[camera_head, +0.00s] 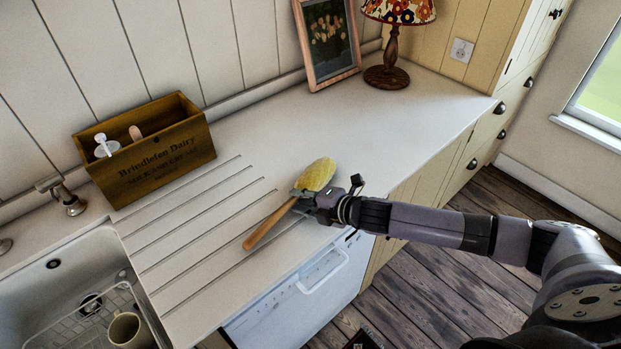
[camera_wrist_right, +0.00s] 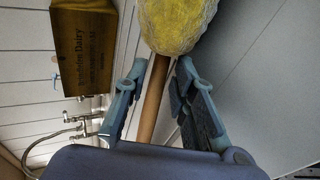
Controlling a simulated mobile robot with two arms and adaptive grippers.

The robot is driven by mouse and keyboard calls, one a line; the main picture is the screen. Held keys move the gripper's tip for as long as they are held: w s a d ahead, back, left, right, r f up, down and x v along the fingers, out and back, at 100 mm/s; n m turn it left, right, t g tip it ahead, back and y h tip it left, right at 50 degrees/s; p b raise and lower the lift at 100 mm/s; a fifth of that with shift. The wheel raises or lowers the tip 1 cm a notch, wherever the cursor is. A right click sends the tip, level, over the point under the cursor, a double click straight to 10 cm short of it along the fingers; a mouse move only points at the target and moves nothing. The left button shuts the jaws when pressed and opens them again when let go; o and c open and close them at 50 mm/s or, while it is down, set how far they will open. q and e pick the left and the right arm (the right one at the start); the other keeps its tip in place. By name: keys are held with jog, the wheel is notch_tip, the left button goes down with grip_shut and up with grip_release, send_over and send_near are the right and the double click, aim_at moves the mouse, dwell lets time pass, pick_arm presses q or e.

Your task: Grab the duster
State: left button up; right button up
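The duster has a yellow fluffy head (camera_head: 317,174) and a wooden handle (camera_head: 268,224). It is at the front part of the white counter, its handle pointing toward the lower left. My right gripper (camera_head: 301,194) is at the duster, just below the head. In the right wrist view, the fingers (camera_wrist_right: 160,68) stand on either side of the handle (camera_wrist_right: 152,105), with small gaps visible beside it. The yellow head (camera_wrist_right: 178,25) lies just beyond the fingertips. My left gripper is not in view.
A wooden Brindleton Dairy box (camera_head: 150,160) stands by the wall. A sink (camera_head: 50,275) with a rack and a mug (camera_head: 127,330) is at lower left. A lamp (camera_head: 390,45) and a picture frame (camera_head: 328,40) stand at the back. The counter's right part is clear.

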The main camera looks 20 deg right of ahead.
jog(key=shift+w+a+f, duration=0.3)
jog(key=shift+w+f, duration=0.1)
jog(key=shift+w, duration=0.15)
jog(key=shift+c, duration=0.3)
grip_shut()
